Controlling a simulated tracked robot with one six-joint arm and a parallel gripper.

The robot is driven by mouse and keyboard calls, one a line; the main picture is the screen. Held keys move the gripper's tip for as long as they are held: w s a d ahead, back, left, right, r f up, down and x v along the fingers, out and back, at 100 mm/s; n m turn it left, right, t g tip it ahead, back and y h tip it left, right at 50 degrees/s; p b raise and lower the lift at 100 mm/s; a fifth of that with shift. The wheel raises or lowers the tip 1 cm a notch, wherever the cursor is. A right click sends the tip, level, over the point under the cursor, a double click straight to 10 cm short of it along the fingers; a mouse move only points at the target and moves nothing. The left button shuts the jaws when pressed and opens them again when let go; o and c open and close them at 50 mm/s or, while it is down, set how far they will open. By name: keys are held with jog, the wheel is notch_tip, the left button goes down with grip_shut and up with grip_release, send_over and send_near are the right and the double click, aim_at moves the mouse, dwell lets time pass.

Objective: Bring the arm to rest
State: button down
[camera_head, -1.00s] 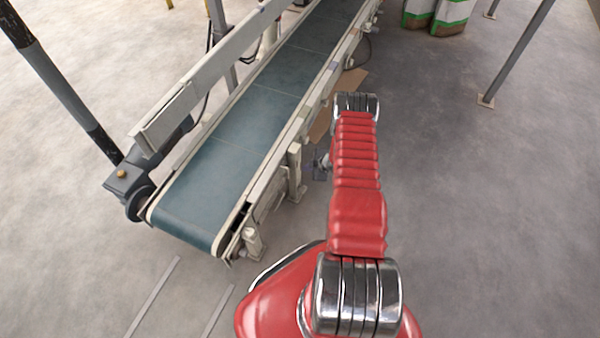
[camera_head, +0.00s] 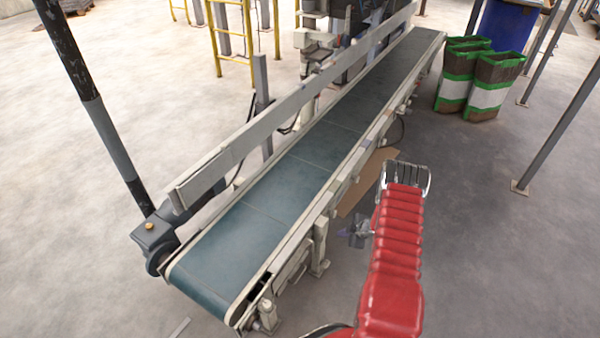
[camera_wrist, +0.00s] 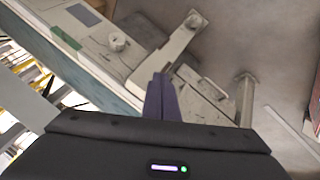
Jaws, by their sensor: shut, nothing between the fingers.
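My red arm reaches forward on the right side of the head view, beside the conveyor. My gripper (camera_head: 345,233) shows small at the arm's left side, between the arm and the conveyor's side frame. In the wrist view its purple fingers (camera_wrist: 161,96) are together, with nothing between them. They point toward the conveyor's side frame and legs; I cannot tell the exact gap. Part of the gripper is hidden behind the arm in the head view.
The conveyor (camera_head: 250,213) with its dark belt runs from front left to the back. Green-white bags (camera_head: 490,90) stand at the back right near a grey post (camera_head: 560,120). Flat cardboard (camera_head: 366,185) lies beside the conveyor.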

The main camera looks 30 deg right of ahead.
jog(key=s+d+f+m+g+h, duration=0.1)
jog(key=s+d+m+g, duration=0.15)
jog(key=s, duration=0.25)
jog(key=s+d+f+m+g+h, duration=0.1)
jog(key=s+m+h, duration=0.1)
jog(key=s+m, duration=0.15)
jog(key=s+a+r+m+g+h, duration=0.1)
jog(key=s+a+r+m+g, duration=0.1)
jog(key=r, duration=0.9)
jog(key=s+a+r+m+g, duration=0.1)
jog(key=s+r+m+g, duration=0.1)
jog(key=r, duration=0.9)
jog(key=s+a+r+t+y, duration=0.1)
jog(key=s+a+r, duration=0.3)
jog(key=a+r, duration=0.8)
jog(key=s+a+r+t, duration=0.3)
jog(key=s+a+r, duration=0.2)
jog(key=a+r, duration=0.8)
jog(key=s+a+r+m+t+y, duration=0.1)
jog(key=s+a+r, duration=0.4)
jog(key=a+r, duration=0.7)
notch_tip(320, 180, up, 4)
jog(key=shift+a+f+t+y, duration=0.1)
jog(key=shift+a+t+y, duration=0.2)
jog(key=shift+t, duration=0.15)
